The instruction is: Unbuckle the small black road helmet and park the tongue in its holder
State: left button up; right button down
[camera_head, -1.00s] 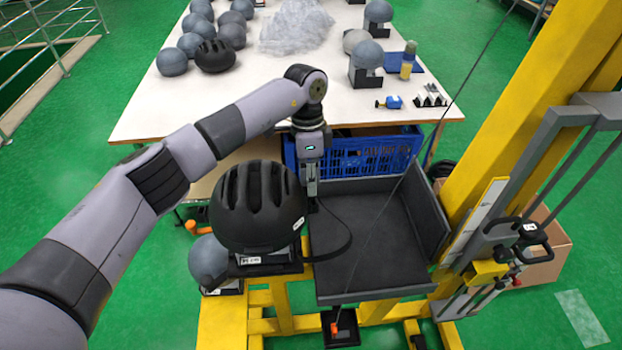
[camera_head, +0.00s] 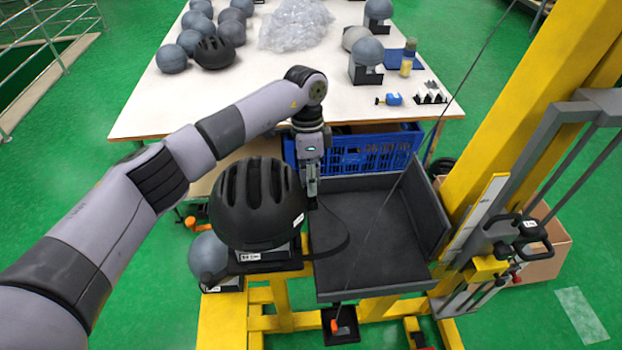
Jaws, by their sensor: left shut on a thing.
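The black road helmet (camera_head: 256,203) sits upright on a dark labelled stand in the middle of the head view. A dark strap (camera_head: 338,236) loops out from its right side over the grey tray. My left gripper (camera_head: 312,199) points down just right of the helmet, at the strap's upper end. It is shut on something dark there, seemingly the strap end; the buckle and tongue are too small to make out. I cannot make out the tongue holder. My right gripper is not in view.
The grey tray (camera_head: 365,285) lies right of the helmet, beside the yellow tower (camera_head: 530,110). A blue crate (camera_head: 370,155) stands behind it. A grey ball (camera_head: 208,256) sits left of the helmet stand. A white table (camera_head: 270,90) behind holds more headforms and another black helmet (camera_head: 214,52).

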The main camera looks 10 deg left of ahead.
pick_arm(q)
jog(key=shift+s+f, duration=0.2)
jog(key=shift+f, duration=0.45)
dwell(0.7)
jog(key=o, duration=0.9)
jog(key=shift+a, duration=0.1)
jog(key=shift+o, duration=0.2)
jog(key=shift+w, duration=0.1)
jog(key=shift+r, duration=0.2)
jog(key=shift+d+r+p, duration=0.25)
jog(key=shift+r+p, duration=0.35)
jog(key=shift+r, duration=0.35)
notch_tip(320, 180, up, 8)
jog(key=d+p, duration=0.2)
jog(key=p, duration=0.2)
jog(key=shift+w+d, duration=0.3)
jog(key=shift+w, duration=0.05)
jog(key=shift+f, duration=0.1)
